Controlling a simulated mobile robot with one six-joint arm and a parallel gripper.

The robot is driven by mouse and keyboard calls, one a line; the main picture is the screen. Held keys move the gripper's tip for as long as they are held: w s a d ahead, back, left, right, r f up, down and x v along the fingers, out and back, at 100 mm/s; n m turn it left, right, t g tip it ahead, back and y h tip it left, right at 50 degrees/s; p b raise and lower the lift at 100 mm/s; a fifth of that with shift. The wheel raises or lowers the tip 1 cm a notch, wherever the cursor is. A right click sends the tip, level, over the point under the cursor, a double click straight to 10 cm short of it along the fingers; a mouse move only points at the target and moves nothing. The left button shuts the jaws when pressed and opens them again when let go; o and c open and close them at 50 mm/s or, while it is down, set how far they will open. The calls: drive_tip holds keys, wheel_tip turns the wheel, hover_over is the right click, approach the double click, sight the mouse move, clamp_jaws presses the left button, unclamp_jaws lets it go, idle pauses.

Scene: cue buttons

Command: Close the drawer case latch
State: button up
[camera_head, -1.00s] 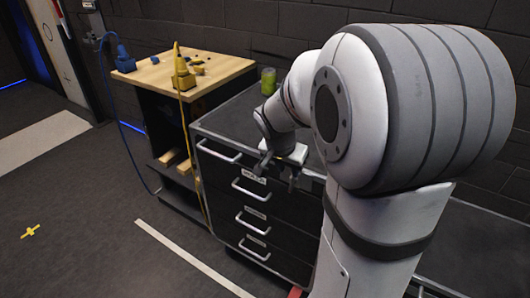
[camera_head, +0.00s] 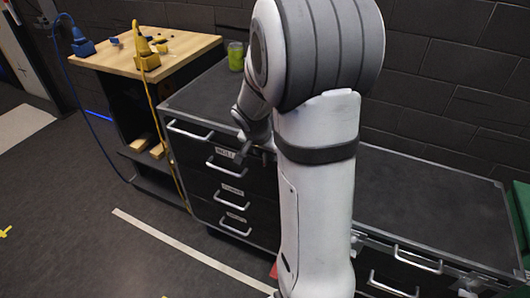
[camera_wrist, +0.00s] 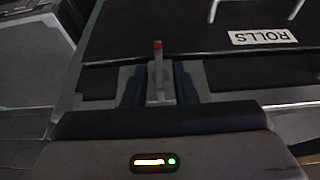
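The black drawer case (camera_head: 204,88) has several drawers with silver bar handles. In the wrist view, a drawer front (camera_wrist: 160,32) with an upside-down ROLLS label fills the top. The latch (camera_wrist: 158,72) is a slim grey lever with a red tip, pointing up in the picture toward the drawer front. I cannot tell whether the latch touches the case. In the head view, my arm hides most of the gripper and the latch.
A wooden-topped bench (camera_head: 120,52) with blue and yellow cables stands left of the case. A green can (camera_head: 235,56) stands on the case's back edge. A lower dark case (camera_head: 420,205) with handles is at right. The floor at left is mostly clear.

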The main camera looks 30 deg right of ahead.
clamp_jaws()
drive_tip(key=shift+f+h+b, duration=0.1)
drive_tip(key=shift+h+b, duration=0.2)
drive_tip(key=shift+b, duration=0.15)
drive_tip(key=n+g+h+b, duration=0.1)
drive_tip(key=g+h, duration=0.2)
drive_tip(key=g, duration=0.1)
drive_tip(key=w+f+n+g+h+b, duration=0.1)
drive_tip(key=n+g+h, duration=0.1)
drive_tip(key=g+h, duration=0.1)
drive_tip(key=a+n+g+h+b, duration=0.1)
drive_tip(key=g+h+b, duration=0.1)
drive_tip(key=g+h, duration=0.2)
drive_tip(key=shift+w+f+g+h, duration=0.25)
drive_tip(key=shift+f+g+h, duration=0.1)
drive_tip(key=shift+h, duration=0.35)
drive_tip(key=shift+a+n, duration=0.1)
drive_tip(key=shift+n, duration=0.2)
